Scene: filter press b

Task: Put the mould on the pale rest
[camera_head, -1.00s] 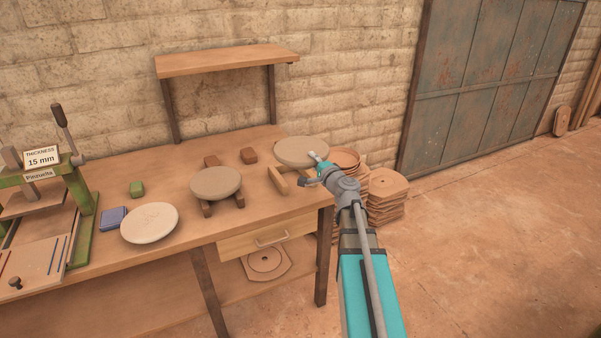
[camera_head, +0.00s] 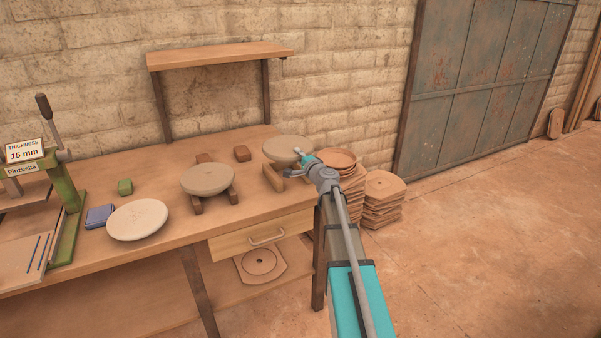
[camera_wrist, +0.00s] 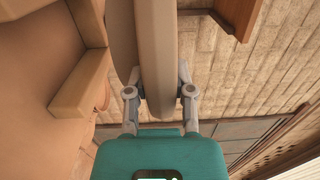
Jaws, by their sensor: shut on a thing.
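The mould, a grey-beige round disc (camera_head: 288,150), lies level at the right end of the bench. My gripper (camera_head: 303,160) is shut on its right edge. In the wrist view the mould (camera_wrist: 157,50) shows edge-on between my two fingers (camera_wrist: 160,95). The pale rest (camera_head: 272,177), light wooden bars, is directly under the mould, partly hidden by it. It also shows in the wrist view (camera_wrist: 80,85), close beside the mould's underside. I cannot tell whether mould and rest touch.
A similar disc (camera_head: 208,178) sits on a dark rest (camera_head: 232,193) to the left. A raised shelf (camera_head: 220,57) is behind. Stacked boards (camera_head: 382,190) stand right of the bench.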

